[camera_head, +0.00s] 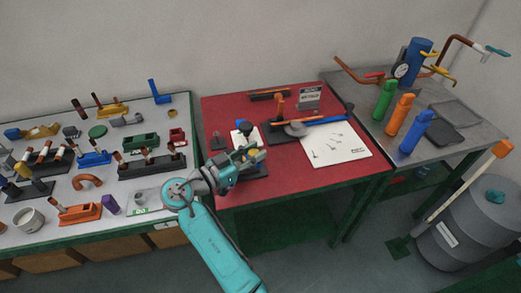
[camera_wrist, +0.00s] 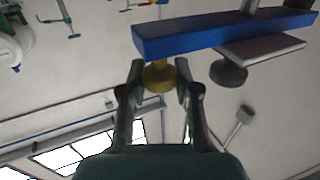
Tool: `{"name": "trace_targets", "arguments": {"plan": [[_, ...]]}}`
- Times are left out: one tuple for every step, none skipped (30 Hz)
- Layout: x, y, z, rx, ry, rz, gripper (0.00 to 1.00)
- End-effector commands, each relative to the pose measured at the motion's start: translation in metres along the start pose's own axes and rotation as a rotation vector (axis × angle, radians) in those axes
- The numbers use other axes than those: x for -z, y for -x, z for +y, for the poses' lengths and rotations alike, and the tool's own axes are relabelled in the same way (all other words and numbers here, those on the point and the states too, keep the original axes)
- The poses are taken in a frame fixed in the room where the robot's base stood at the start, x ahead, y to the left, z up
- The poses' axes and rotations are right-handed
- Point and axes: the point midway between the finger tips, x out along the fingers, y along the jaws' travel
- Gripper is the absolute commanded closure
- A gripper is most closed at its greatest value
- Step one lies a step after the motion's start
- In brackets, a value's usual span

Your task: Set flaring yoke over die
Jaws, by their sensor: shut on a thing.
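My gripper (camera_head: 247,157) is over the left front part of the red table. In the wrist view its fingers (camera_wrist: 158,82) are on either side of a yellow round piece (camera_wrist: 158,76), which appears to be part of the flaring yoke. A yellow stem joins this piece to the underside of a blue bar (camera_wrist: 200,36) in the picture. I cannot tell whether the bar belongs to the yoke. A small yellowish piece (camera_head: 259,156) shows at the gripper in the head view. I cannot make out the die clearly; the gripper and wrist hide part of the table there.
The red table (camera_head: 218,110) also holds a white printed sheet (camera_head: 345,150), a small sign (camera_head: 309,97) and tools behind the gripper. A crowded white table (camera_head: 110,177) is at left. Green, orange and blue bottles (camera_head: 416,131) stand on the right table.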

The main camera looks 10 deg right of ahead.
Motion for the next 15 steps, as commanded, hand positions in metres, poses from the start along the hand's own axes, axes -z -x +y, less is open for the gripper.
{"name": "trace_targets", "arguments": {"plan": [[-0.0013, 0.0015, -0.0008, -0.010, 0.002, -0.002, 1.00], [-0.0015, 0.0022, -0.0012, -0.014, 0.003, -0.002, 1.00], [-0.0017, 0.0029, -0.0015, -0.020, 0.003, -0.002, 1.00], [-0.0018, 0.0034, -0.0016, -0.023, 0.003, -0.003, 1.00], [-0.0019, 0.0037, -0.0017, -0.026, 0.003, -0.003, 1.00], [-0.0019, 0.0042, -0.0019, -0.029, 0.003, -0.003, 1.00], [-0.0019, 0.0044, -0.0020, -0.030, 0.003, -0.003, 1.00], [-0.0019, 0.0046, -0.0020, -0.030, 0.003, -0.003, 1.00], [-0.0020, 0.0047, -0.0021, -0.030, 0.003, -0.003, 1.00], [-0.0020, 0.0048, -0.0021, -0.030, 0.003, -0.003, 1.00], [-0.0021, 0.0049, -0.0021, -0.030, 0.003, -0.003, 1.00], [-0.0022, 0.0050, -0.0022, -0.029, 0.003, -0.003, 1.00], [-0.0022, 0.0051, -0.0022, -0.029, 0.003, -0.003, 1.00], [-0.0022, 0.0051, -0.0023, -0.029, 0.003, -0.003, 1.00], [-0.0023, 0.0052, -0.0023, -0.028, 0.004, -0.003, 1.00]]}}
